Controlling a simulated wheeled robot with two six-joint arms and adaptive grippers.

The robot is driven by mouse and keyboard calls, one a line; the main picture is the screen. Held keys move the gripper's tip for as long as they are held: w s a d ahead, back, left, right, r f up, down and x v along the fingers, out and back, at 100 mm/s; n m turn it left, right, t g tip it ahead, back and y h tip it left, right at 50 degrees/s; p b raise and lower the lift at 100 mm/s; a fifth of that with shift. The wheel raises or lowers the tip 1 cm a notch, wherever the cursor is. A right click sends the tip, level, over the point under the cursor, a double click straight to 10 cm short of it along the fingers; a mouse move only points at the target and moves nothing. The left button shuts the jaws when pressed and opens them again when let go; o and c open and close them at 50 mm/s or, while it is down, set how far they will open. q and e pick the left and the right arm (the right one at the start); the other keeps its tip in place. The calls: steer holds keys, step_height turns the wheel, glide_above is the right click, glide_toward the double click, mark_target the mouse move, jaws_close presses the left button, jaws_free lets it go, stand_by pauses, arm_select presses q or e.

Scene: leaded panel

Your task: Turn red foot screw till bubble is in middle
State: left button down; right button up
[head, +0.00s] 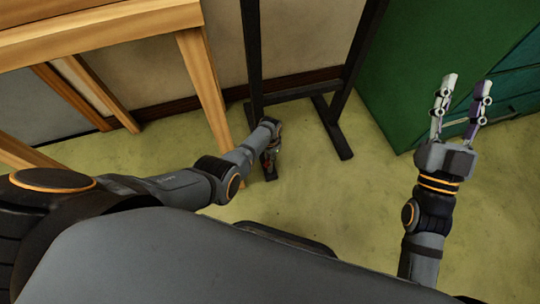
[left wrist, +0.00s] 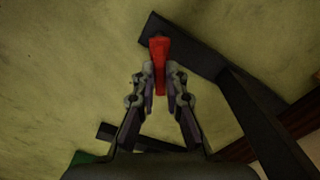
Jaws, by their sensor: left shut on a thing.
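The red foot screw (left wrist: 159,52) is a narrow red piece at the end of a dark stand foot (left wrist: 190,42) in the left wrist view. My left gripper (left wrist: 162,78) is shut on it, one finger on each side. My right gripper (head: 468,82) is open and empty, raised in front of the green cabinet. No bubble or level is visible in either view.
A wooden table (head: 100,32) with slanting legs stands at the left, one leg close to my left arm. A green cabinet (head: 425,60) with drawers stands at the right. The stand's other foot (head: 332,128) reaches across the floor. Open greenish floor (head: 335,200) lies between my arms.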

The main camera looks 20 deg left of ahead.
arm_select(q)
steer(key=shift+m, duration=1.6)
arm_select(e)
step_height(320, 180, down, 6)
steer(key=w+g, duration=0.2)
steer(key=g, duration=0.1)
steer(key=shift+m+h, duration=0.3)
steer(key=shift+w, duration=0.1)
arm_select(q)
steer(key=c, duration=1.4)
jaws_free()
arm_select(e)
steer(key=shift+r, duration=0.1)
arm_select(q)
steer(key=shift+r, duration=0.3)
step_height(320, 180, up, 11)
steer(key=shift+r, duration=0.2)
